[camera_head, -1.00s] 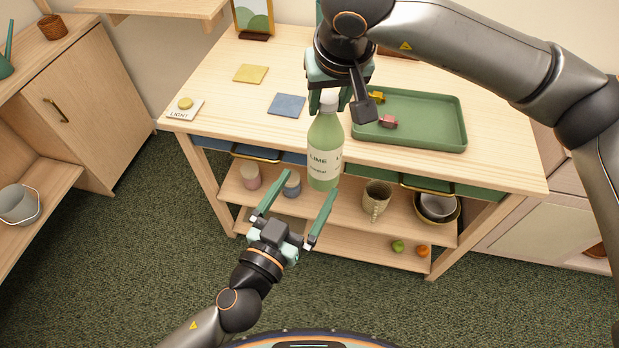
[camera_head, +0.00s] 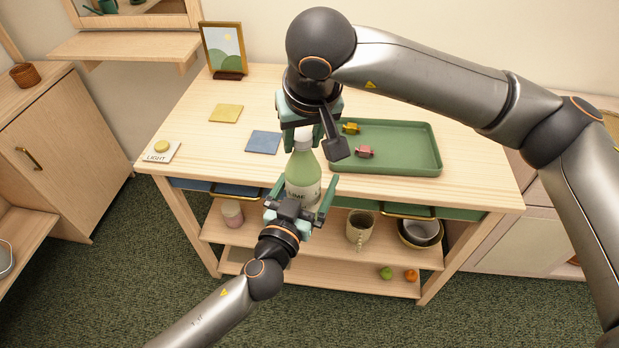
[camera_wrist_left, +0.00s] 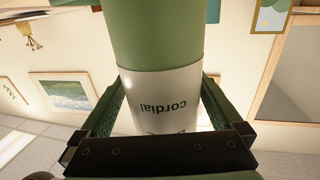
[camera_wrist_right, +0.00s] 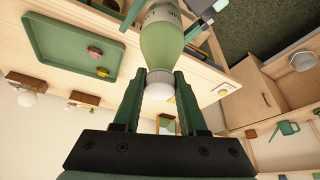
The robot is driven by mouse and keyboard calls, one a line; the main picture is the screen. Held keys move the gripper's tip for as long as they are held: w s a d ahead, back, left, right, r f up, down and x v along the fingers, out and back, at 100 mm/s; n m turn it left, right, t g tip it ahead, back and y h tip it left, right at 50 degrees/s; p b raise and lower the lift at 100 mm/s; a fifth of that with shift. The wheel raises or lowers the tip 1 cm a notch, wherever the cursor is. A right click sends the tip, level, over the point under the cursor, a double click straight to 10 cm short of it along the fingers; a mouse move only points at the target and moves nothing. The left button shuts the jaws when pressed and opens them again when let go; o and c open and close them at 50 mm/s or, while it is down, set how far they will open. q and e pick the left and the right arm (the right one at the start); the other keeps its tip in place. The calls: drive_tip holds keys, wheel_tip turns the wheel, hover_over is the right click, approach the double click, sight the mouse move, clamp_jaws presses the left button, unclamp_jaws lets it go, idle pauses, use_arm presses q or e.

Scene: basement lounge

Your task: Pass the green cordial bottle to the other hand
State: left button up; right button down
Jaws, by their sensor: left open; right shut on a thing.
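The green cordial bottle (camera_head: 303,172) hangs upright in front of the table's front edge, with a white cap and a white label. My right gripper (camera_head: 304,135) is shut on its cap from above; the right wrist view shows the fingers on either side of the white cap (camera_wrist_right: 160,84). My left gripper (camera_head: 303,190) is open, with its fingers on either side of the bottle's lower body. In the left wrist view the label (camera_wrist_left: 165,100) stands between the open fingers. The bottle's lower end is partly hidden by the left gripper in the head view.
A green tray (camera_head: 405,165) with a yellow and a pink toy is on the table (camera_head: 200,145). Blue (camera_head: 263,142) and yellow (camera_head: 226,113) squares and a light switch (camera_head: 161,150) lie to the left. A mug (camera_head: 360,228) and bowls (camera_head: 420,232) sit on the shelf below.

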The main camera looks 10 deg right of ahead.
use_arm(q)
drive_tip(key=shift+c, duration=0.2)
use_arm(e)
drive_tip(key=shift+r, duration=0.1)
use_arm(q)
drive_tip(key=shift+s+d+r, duration=0.1)
drive_tip(key=shift+s+d, duration=0.05)
drive_tip(key=shift+d, duration=0.1)
clamp_jaws()
use_arm(e)
drive_tip(key=shift+w+a, duration=0.1)
use_arm(q)
drive_tip(key=shift+r, duration=0.15)
use_arm(e)
drive_tip(key=c, duration=0.9)
unclamp_jaws()
use_arm(q)
drive_tip(key=shift+a, duration=0.15)
use_arm(e)
drive_tip(key=o, duration=0.5)
